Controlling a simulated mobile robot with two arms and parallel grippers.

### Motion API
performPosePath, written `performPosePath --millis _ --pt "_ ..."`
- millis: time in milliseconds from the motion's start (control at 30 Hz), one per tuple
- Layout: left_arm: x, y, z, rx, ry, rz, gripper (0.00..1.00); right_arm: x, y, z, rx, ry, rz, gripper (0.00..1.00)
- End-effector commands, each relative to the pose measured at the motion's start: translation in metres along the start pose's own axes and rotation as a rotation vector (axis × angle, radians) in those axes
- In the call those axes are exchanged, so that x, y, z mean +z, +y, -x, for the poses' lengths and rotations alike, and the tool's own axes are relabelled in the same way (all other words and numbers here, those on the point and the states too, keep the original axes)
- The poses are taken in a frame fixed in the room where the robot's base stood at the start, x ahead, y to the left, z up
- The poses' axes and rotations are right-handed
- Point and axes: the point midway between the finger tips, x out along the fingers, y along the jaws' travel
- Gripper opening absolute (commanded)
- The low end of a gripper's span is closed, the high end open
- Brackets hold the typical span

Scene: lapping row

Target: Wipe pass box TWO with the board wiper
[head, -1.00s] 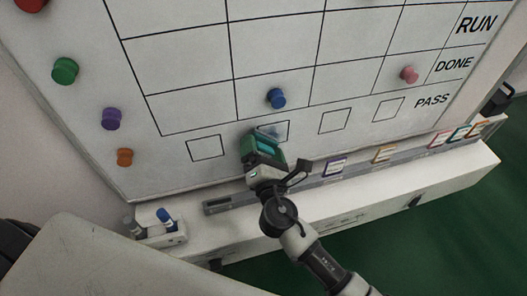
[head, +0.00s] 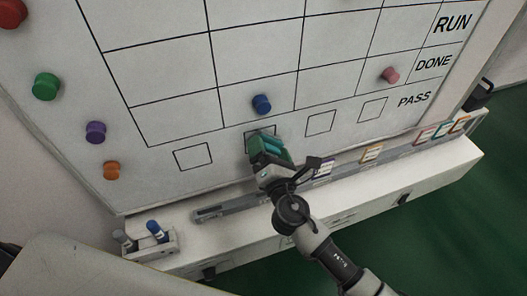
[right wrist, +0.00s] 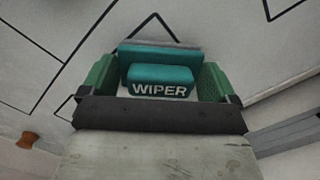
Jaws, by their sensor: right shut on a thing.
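My right gripper (head: 266,152) is shut on the board wiper (head: 272,146), a teal block lettered WIPER. In the right wrist view the wiper (right wrist: 160,82) sits between the green finger pads of my gripper (right wrist: 158,85). The wiper is at the lower part of pass box TWO (head: 259,132), second from the left in the PASS row. It hides much of that box. The visible upper part shows a dark outline; I cannot tell whether a mark remains under the wiper. Contact with the board is not clear. My left gripper is not in view.
A blue magnet (head: 262,103) is just above box TWO. Green, purple and orange magnets (head: 112,170) line the board's left side. Below runs a grey rail (head: 230,208) with coloured-frame cards. A pen holder (head: 150,247) stands at the ledge's left end.

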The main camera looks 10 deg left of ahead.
Motion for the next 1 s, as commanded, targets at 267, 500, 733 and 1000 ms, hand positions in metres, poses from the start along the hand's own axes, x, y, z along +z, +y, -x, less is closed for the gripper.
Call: performPosePath --millis 267,500,733,1000 --pt "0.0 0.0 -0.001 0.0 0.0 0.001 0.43 0.017 -0.017 -0.004 0.0 -0.001 0.0 0.71" --pt "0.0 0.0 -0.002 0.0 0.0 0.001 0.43 0.019 -0.019 -0.007 0.002 0.0 0.0 0.71" --pt "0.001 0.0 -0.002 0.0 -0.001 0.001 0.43 0.009 -0.008 -0.006 0.003 0.0 -0.004 0.71" --pt "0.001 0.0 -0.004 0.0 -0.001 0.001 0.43 -0.006 0.008 -0.002 0.004 0.001 -0.003 0.71"
